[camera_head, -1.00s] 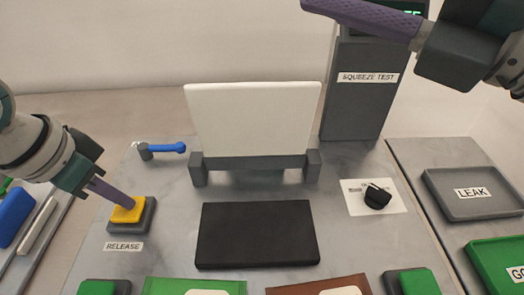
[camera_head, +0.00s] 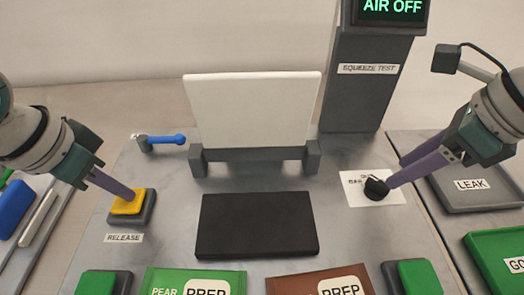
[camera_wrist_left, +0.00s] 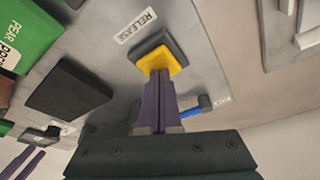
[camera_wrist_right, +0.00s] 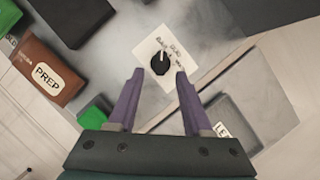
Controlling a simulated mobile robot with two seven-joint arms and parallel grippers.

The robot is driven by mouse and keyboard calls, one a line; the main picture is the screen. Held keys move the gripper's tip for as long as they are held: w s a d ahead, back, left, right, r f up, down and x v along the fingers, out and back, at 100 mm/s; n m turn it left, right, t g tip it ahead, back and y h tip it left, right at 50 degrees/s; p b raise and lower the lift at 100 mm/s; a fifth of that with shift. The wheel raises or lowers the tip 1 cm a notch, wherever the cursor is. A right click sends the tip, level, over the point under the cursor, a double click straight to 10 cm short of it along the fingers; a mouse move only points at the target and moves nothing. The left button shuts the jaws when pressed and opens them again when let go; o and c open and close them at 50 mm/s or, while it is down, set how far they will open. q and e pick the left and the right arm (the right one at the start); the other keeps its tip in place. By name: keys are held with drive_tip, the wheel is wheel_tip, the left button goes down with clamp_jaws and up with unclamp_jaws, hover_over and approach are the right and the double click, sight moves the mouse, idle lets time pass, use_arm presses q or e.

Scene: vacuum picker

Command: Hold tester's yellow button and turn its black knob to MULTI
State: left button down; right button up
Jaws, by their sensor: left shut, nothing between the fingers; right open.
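The yellow button (camera_head: 127,204) sits on a dark base above the RELEASE label; it also shows in the left wrist view (camera_wrist_left: 160,58). My left gripper (camera_head: 131,195) is shut and empty, its fingertips at the button, seemingly touching it. The black knob (camera_head: 376,189) stands on a white plate (camera_head: 400,197) at the right of the panel. In the right wrist view the knob (camera_wrist_right: 160,64) has a white pointer line; the plate's lettering is too small to read. My right gripper (camera_head: 392,178) is open, its purple fingers close to the knob; in its wrist view the knob lies beyond and between the fingertips.
The tester's tower (camera_head: 362,92) reads AIR OFF above the SQUEEZE TEST label. A white upright board (camera_head: 252,112), a black pad (camera_head: 257,226) and a blue-handled lever (camera_head: 165,139) occupy the panel. The LEAK tray (camera_head: 500,200) lies under my right arm.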

sight(379, 183)
drive_tip(key=shift+x, duration=2.7)
drive_tip(key=shift+c, duration=0.2)
clamp_jaws()
